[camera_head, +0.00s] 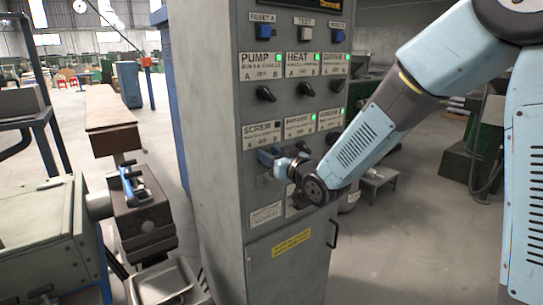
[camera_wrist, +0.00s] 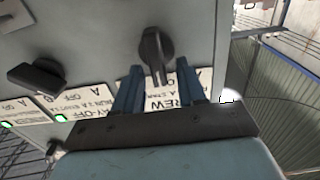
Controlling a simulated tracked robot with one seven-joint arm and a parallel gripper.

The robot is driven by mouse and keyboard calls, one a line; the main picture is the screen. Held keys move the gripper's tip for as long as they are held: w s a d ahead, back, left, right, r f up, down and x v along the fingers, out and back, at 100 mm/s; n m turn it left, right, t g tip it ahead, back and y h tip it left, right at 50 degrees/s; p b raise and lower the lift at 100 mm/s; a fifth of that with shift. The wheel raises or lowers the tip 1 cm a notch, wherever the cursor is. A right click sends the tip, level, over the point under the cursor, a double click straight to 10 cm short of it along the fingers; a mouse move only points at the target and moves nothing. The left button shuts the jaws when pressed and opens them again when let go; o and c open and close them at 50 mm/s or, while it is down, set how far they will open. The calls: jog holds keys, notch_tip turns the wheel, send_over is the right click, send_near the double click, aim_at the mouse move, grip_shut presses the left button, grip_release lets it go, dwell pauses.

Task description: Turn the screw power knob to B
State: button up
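The screw power knob (camera_wrist: 154,48) is a dark rotary handle on the grey cabinet face, below the SCREW label (camera_head: 262,136) in the head view. In the wrist view, which is upside down, its handle stands nearly upright in the picture. My gripper (camera_wrist: 160,78) is open, with one blue finger on each side of the knob's lower end in that view. Gaps show between the fingers and the handle; I see no grip on it. In the head view my gripper (camera_head: 268,156) is at the SCREW panel, and my wrist hides the knob there.
The cabinet (camera_head: 215,160) has an upper row of knobs, including the pump knob (camera_head: 265,94), with green lamps. A neighbouring dark knob (camera_wrist: 38,76) sits left in the wrist view. A door handle (camera_head: 333,235) sticks out low on the cabinet. Machinery (camera_head: 140,210) stands left.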

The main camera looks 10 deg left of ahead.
jog(key=shift+d, duration=0.15)
grip_shut()
jog(key=shift+m, duration=0.4)
jog(key=m, duration=0.5)
jog(key=w+m, duration=0.1)
jog(key=m, duration=0.2)
jog(key=shift+w+d+f, duration=0.1)
jog(key=shift+d, duration=0.3)
jog(key=shift+m, duration=0.3)
jog(key=shift+c, duration=1.2)
grip_release()
jog(key=o, duration=0.3)
jog(key=shift+f, duration=0.15)
jog(key=shift+d, duration=0.1)
